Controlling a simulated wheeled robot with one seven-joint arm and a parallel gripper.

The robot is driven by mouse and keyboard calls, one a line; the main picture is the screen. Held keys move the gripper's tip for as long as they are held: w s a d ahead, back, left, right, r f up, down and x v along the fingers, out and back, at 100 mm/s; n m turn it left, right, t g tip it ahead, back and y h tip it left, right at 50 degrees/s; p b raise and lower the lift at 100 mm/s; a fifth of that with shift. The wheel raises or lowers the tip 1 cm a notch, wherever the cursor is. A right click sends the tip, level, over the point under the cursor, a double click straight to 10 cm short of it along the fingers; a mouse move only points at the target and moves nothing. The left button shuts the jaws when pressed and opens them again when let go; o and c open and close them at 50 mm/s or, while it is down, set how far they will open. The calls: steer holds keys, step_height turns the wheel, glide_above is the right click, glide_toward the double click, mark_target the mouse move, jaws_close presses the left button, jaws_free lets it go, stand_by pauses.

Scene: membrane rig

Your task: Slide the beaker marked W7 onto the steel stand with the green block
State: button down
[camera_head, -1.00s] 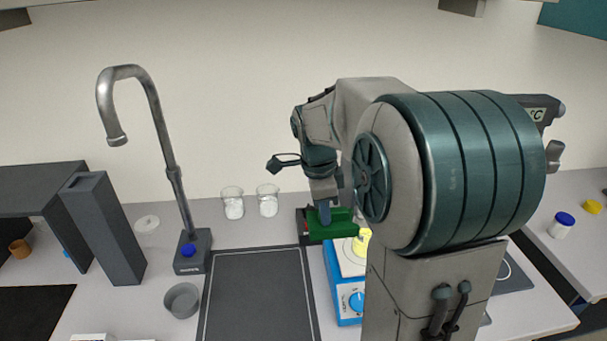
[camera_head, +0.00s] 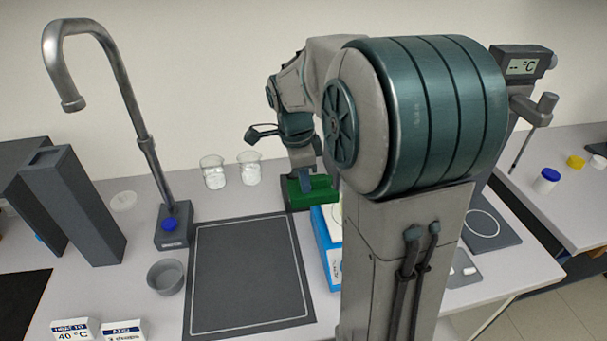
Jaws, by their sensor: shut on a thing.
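My gripper (camera_head: 307,190) points down at the back of the bench, partly hidden by my own arm. It is shut on a green block (camera_head: 321,188), which is low over a dark base or tray. I cannot tell whether the block touches it. Two clear glass beakers with white contents, a left one (camera_head: 213,174) and a right one (camera_head: 249,169), stand upright left of the gripper, apart from it. No W7 mark is readable on either. I cannot identify the steel stand for sure; my arm hides part of the bench.
A dark framed mat (camera_head: 248,275) lies in front. A blue device (camera_head: 329,262) is partly behind my arm. A tall faucet (camera_head: 150,160), a grey bowl (camera_head: 166,277) and small signs (camera_head: 75,331) are on the left. A °C display (camera_head: 522,66) stands right.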

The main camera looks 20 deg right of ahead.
step_height(320, 180, down, 8)
steer(key=b, duration=0.4)
steer(key=shift+d+r+b, duration=0.2)
steer(key=shift+d+b, duration=0.1)
steer(key=shift+d, duration=0.05)
steer(key=shift+s+d, duration=0.1)
steer(key=shift+d, duration=0.05)
stand_by(0.6)
steer(key=shift+s+d, duration=0.2)
steer(key=shift+d, duration=0.7)
steer(key=shift+s+d, duration=0.15)
steer(key=shift+d, duration=0.75)
steer(key=shift+d, duration=0.15)
steer(key=shift+s+d, duration=0.25)
steer(key=shift+d, duration=0.95)
steer(key=shift+s+d, duration=0.25)
steer(key=shift+d, duration=0.9)
steer(key=shift+d, duration=0.15)
